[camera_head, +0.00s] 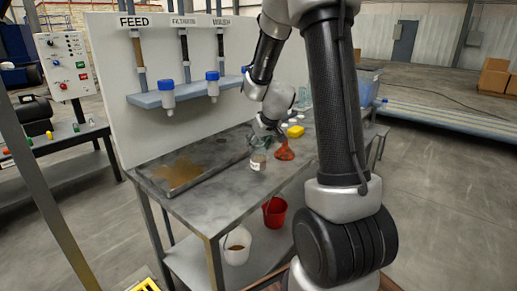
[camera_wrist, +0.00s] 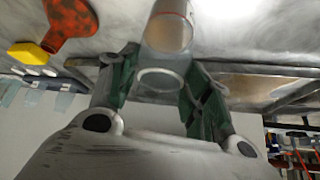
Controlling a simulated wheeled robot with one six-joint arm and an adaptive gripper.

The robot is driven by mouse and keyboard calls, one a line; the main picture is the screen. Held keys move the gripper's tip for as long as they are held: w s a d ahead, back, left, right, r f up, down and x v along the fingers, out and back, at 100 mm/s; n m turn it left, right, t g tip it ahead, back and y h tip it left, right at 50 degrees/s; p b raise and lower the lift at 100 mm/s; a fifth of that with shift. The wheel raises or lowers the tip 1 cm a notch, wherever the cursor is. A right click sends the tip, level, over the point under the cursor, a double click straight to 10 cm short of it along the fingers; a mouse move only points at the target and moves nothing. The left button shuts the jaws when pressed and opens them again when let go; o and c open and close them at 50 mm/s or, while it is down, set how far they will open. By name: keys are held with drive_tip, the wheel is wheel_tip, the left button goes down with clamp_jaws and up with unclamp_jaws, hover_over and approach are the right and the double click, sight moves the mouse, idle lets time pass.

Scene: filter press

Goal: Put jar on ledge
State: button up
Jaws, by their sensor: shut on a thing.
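My gripper (camera_wrist: 160,88) is shut on a clear jar (camera_wrist: 168,35) with brownish contents, one finger on each side of it. In the head view the same jar (camera_head: 258,161) is upright at the bench top with a pale label. I cannot tell whether its base touches the bench. The grey-blue ledge (camera_head: 196,93) is fixed to the upright white panel, behind and above the jar.
The metal bench (camera_head: 205,205) has a shallow tray (camera_head: 150,183) with a brown stain to the left. A red funnel-like item (camera_head: 284,151) and a yellow block (camera_head: 295,131) lie right of the jar. A white bucket (camera_head: 237,250) and a red bucket (camera_head: 274,214) stand below.

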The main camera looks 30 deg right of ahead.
drive_tip(key=shift+f, duration=0.8)
drive_tip(key=shift+f, duration=0.15)
drive_tip(key=o, duration=1.5)
drive_tip(key=shift+o, duration=0.2)
